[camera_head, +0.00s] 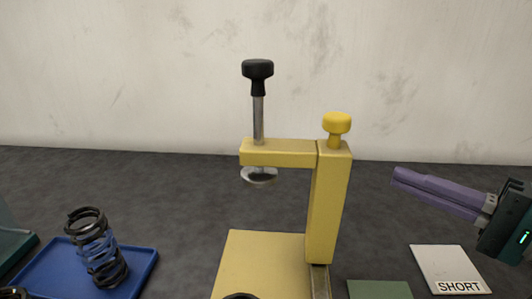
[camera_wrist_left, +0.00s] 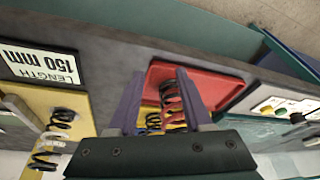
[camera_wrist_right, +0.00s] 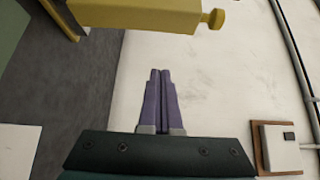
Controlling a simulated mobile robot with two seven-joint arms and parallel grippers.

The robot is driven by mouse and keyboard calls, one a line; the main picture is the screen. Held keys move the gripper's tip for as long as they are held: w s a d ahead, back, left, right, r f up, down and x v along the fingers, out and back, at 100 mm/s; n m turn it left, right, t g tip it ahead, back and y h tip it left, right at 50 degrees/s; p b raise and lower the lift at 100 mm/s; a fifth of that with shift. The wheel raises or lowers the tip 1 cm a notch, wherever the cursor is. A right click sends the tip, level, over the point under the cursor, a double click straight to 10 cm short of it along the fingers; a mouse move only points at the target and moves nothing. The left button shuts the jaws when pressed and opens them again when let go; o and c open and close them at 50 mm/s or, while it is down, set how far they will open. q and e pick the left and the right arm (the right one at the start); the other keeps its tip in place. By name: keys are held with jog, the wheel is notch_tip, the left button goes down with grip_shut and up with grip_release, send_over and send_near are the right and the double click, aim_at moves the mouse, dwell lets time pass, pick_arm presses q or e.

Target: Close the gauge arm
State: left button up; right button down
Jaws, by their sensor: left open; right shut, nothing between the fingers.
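The yellow gauge stands in the middle of the head view. Its gauge arm (camera_head: 280,153) reaches left from the top of the upright post (camera_head: 328,205) and hangs above the yellow base plate (camera_head: 262,260). A rod with a black knob (camera_head: 257,68) passes through the arm's end, with a metal disc (camera_head: 259,175) below. A yellow knob (camera_head: 337,123) tops the post. My right gripper (camera_head: 395,178) is shut and empty, right of the post and apart from it. The right wrist view shows yellow gauge parts (camera_wrist_right: 130,14) beyond its fingertips. My left gripper (camera_wrist_left: 160,72) is open; a black-and-red spring (camera_wrist_left: 173,103) shows between its fingers.
A black-and-blue spring (camera_head: 97,250) stands tilted on a blue tray (camera_head: 142,272) at left. A white SHORT card (camera_head: 445,265) and a green pad (camera_head: 380,290) lie right of the gauge. A red tray (camera_wrist_left: 215,85) shows in the left wrist view.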

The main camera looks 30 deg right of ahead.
aim_at(345, 189)
pick_arm(q)
jog(key=shift+s+d+f+b, duration=0.1)
jog(key=shift+d+f+b, duration=0.05)
jog(key=shift+f+b, duration=0.5)
pick_arm(e)
jog(key=x, duration=0.9)
pick_arm(q)
jog(key=shift+r+p, duration=0.8)
jog(key=shift+p, duration=0.1)
pick_arm(e)
jog(key=shift+s+a, duration=0.55)
jog(key=shift+s, duration=0.3)
jog(key=shift+s+a, duration=0.5)
jog(key=shift+s, duration=0.4)
pick_arm(q)
jog(key=shift+r, duration=0.1)
